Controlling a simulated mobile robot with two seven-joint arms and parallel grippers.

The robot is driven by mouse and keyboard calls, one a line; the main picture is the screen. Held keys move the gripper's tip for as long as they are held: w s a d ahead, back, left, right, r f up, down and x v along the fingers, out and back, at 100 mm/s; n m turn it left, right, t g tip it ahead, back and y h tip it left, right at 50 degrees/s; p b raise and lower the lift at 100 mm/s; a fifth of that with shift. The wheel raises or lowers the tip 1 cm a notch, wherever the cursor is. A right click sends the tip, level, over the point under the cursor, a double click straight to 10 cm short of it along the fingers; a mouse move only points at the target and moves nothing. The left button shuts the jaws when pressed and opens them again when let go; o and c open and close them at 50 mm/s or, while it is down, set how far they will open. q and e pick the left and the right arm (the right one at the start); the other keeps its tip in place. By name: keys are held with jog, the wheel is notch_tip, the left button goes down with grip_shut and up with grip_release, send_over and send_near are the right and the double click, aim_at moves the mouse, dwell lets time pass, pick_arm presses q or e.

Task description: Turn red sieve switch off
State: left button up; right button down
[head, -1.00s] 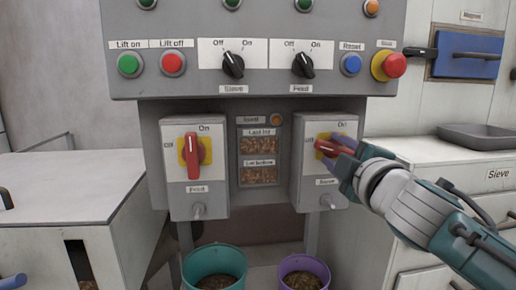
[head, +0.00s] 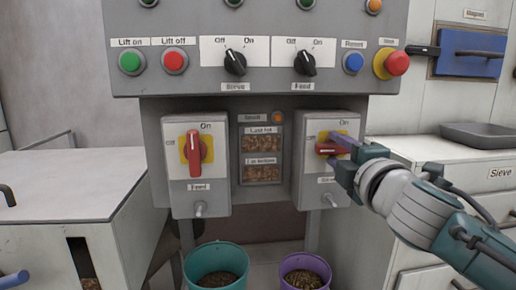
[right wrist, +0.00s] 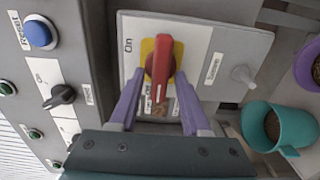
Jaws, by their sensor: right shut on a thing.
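The red sieve switch (head: 327,149) is a red handle on a yellow plate, on the right-hand grey box under the panel. Its handle lies about level, with its free end towards the "Off" label at left. It also shows in the right wrist view (right wrist: 164,60), between the purple fingers. My right gripper (head: 341,155) comes in from the right and is shut on the handle; in the right wrist view my right gripper (right wrist: 160,76) has a finger on each side of it. The fingers partly hide the box's labels in the head view. My left gripper is out of view.
The red feed switch (head: 193,153) stands upright on the left-hand box. Above is the panel (head: 270,83) with knobs and buttons. A teal bucket (head: 216,255) and a purple bucket (head: 304,262) stand below. A dark tray (head: 487,134) lies on the right-hand counter.

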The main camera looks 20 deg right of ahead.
jog(key=c, duration=0.7)
grip_release()
jog(key=shift+s, duration=0.1)
jog(key=v, duration=0.9)
jog(key=shift+s+a+p, duration=0.15)
jog(key=shift+s+p, duration=0.2)
jog(key=shift+p, duration=0.05)
